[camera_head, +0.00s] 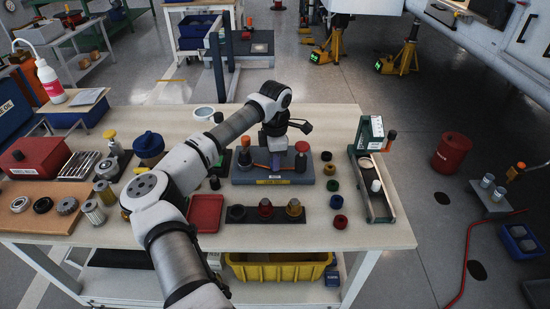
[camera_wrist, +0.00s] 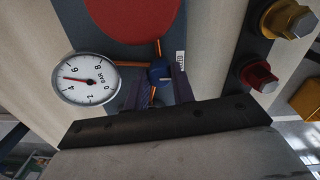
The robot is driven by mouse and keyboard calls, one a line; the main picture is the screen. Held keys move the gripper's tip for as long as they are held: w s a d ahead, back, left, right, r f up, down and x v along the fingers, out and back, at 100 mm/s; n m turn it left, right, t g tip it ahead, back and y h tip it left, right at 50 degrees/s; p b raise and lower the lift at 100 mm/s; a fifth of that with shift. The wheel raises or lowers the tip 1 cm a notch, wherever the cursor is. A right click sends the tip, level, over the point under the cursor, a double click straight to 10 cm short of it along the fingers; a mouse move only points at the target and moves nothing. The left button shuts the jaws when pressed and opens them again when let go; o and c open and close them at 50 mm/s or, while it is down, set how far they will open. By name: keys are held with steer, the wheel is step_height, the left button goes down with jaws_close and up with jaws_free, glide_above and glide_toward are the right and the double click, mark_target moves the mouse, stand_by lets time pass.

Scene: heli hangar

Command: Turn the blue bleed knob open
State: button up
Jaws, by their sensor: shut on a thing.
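The blue bleed knob (camera_wrist: 158,73) sits between the fingers of my gripper (camera_wrist: 160,88) in the wrist view, and the gripper is shut on it. Copper-coloured pipe runs above and below the knob. The knob belongs to a fixture on a grey base (camera_head: 272,179) with a yellow label. In the head view my gripper (camera_head: 276,160) reaches down over this fixture and hides the knob. A round pressure gauge (camera_wrist: 87,79) is left of the knob in the wrist view. Its red needle points left, roughly between 4 and 6. The knob's exact turn angle cannot be told.
A large red disc (camera_wrist: 118,15) is close above the knob. A dark strip (camera_head: 266,214) with several fittings lies in front of the fixture, beside a red tray (camera_head: 205,212). A long tray (camera_head: 382,202) stands to the right. The table's front right corner is clear.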

steer(key=shift+n, duration=0.4)
steer(key=n+b, duration=0.2)
steer(key=n, duration=0.2)
steer(key=shift+f, duration=0.1)
steer(key=n+b, duration=0.1)
steer(key=n, duration=0.3)
steer(key=n+b, duration=0.1)
steer(key=n, duration=0.4)
steer(key=shift+n+b, duration=0.6)
steer(key=shift+n, duration=1.4)
steer(key=o, duration=1)
